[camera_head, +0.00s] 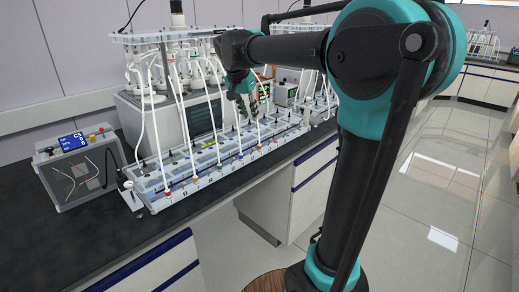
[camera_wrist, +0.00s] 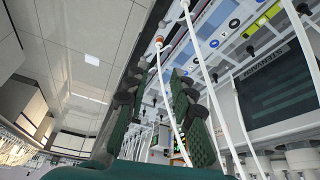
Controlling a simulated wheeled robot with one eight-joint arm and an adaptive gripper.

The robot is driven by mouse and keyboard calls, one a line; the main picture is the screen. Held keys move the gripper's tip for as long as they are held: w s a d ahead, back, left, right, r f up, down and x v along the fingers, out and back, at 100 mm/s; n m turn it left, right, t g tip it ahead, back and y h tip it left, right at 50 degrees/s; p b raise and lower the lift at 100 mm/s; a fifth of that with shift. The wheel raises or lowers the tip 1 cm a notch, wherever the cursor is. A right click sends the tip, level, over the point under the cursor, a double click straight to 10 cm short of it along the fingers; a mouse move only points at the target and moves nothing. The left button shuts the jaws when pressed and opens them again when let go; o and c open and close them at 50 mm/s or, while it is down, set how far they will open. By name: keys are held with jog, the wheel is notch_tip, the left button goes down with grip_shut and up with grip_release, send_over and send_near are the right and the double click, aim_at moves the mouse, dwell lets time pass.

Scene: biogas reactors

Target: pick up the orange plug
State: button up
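The orange plug (camera_wrist: 159,41) shows in the wrist view just beyond my fingertips, on the edge of the long tube rack (camera_wrist: 205,38), with a white tube running from it. In the head view the orange plug (camera_head: 260,148) is a small spot on the rack's front edge, toward the far end. My gripper (camera_wrist: 154,82) is open, its two dark green fingers apart. The plug's tube passes between or close by the fingers; I cannot tell which. In the head view my gripper (camera_head: 247,107) hangs above the rack, apart from the plug.
Other coloured plugs, such as a red one (camera_head: 168,195), line the rack's front edge, with white tubes rising from them. A reactor unit with a dark screen (camera_wrist: 275,92) stands behind. A grey box with a blue display (camera_head: 73,142) sits left on the black bench (camera_head: 60,235). The floor at right is clear.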

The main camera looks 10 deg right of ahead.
send_over(259, 145)
jog(key=s+a, duration=0.1)
jog(key=a, duration=0.1)
notch_tip(259, 145, down, 10)
jog(key=shift+s+d+f, duration=0.15)
jog(key=shift+f, duration=0.1)
jog(key=shift+x, duration=2.8)
jog(key=shift+s+d, duration=0.1)
jog(key=shift+s, duration=0.05)
jog(key=shift+c, duration=0.2)
jog(key=c, duration=0.5)
